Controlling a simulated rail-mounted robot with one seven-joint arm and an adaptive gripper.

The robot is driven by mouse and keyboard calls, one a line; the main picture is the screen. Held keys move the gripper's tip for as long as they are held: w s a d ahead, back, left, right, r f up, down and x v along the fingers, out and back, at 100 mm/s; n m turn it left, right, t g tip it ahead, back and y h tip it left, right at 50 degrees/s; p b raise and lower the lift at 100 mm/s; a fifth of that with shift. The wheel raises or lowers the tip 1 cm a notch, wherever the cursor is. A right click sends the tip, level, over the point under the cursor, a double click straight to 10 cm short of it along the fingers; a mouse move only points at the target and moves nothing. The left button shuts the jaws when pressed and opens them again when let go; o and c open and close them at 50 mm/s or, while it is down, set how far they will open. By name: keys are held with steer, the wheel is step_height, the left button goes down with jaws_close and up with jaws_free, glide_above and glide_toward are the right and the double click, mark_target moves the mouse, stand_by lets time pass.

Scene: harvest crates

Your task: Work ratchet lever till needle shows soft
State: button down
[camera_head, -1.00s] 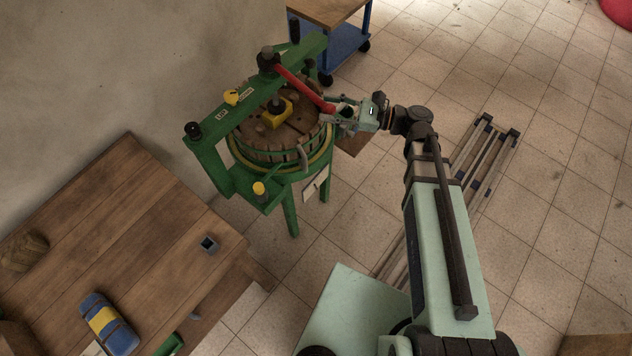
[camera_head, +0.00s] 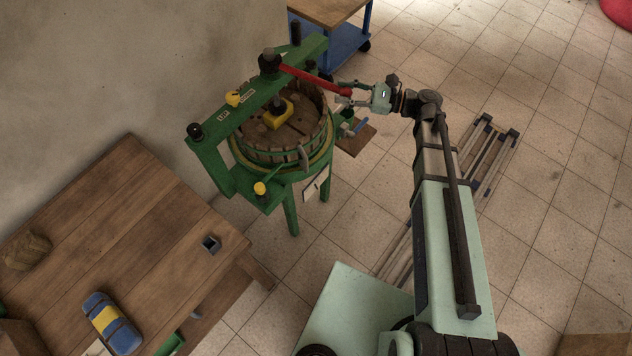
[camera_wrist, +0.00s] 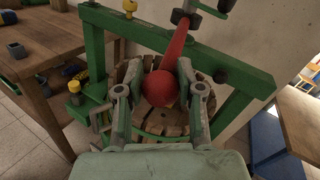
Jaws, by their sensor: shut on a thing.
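The red ratchet lever (camera_head: 312,79) runs from a dark hub (camera_head: 269,62) on top of the green press frame (camera_head: 232,113) out to the right. My gripper (camera_head: 348,94) is shut on the lever's end. In the wrist view the lever's round red knob (camera_wrist: 160,88) sits between my two fingers. Below the frame, a round wooden-stave basket (camera_head: 272,148) has dark boards on top and a yellow block (camera_head: 277,117) in the middle. Small labels (camera_head: 246,92) show on the beam. I cannot make out a needle or its reading.
A wooden table (camera_head: 130,220) at the left holds a blue and yellow bundle (camera_head: 108,320) and a small grey square cup (camera_head: 210,243). A blue cart (camera_head: 340,45) stands behind the press. Tiled floor at the right is mostly clear, with rails lying on it.

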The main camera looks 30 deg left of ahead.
steer(key=shift+w+f, duration=0.1)
steer(key=shift+w, duration=0.2)
steer(key=w, duration=0.4)
steer(key=shift+w+a+p, duration=0.15)
steer(key=shift+w+p, duration=0.15)
steer(key=shift+p, duration=0.05)
steer(key=shift+s, duration=0.1)
steer(key=shift+s+d+b, duration=0.2)
steer(key=shift+s+b, duration=0.15)
steer(key=shift+s, duration=2.45)
steer(key=c, duration=0.6)
jaws_free()
steer(key=shift+a, duration=0.1)
steer(key=shift+c, duration=0.2)
steer(key=shift+w, duration=0.1)
